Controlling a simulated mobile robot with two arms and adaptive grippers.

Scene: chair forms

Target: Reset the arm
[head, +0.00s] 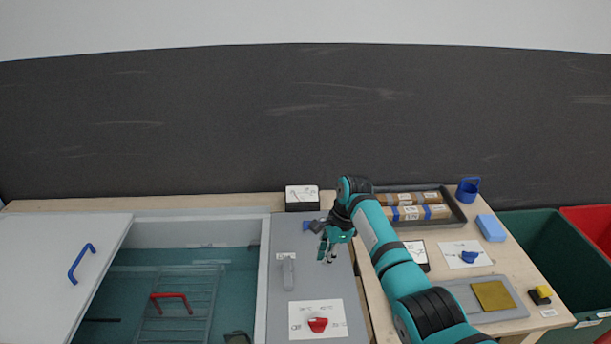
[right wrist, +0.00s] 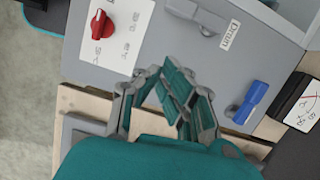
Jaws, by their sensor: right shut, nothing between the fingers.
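My right gripper (head: 326,256) is shut and empty. It hangs above the grey panel (head: 341,286) between the basin and the wooden table. In the right wrist view its fingers (right wrist: 180,98) are drawn together over the panel's edge, with nothing between them. My right arm reaches up from the lower right across the wooden table. On the panel are a red knob (head: 318,325) on a white card, a grey handle (head: 288,273) and a blue handle (head: 308,225) partly beside the gripper.
Left is an open basin with a wire rack (head: 180,300), red handle (head: 170,297) and a white lid (head: 60,270). Right of my arm are a dark tray (head: 460,216) of brown rolls, a blue block (head: 490,228) and a green bin (head: 550,250). A dark wall stands behind.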

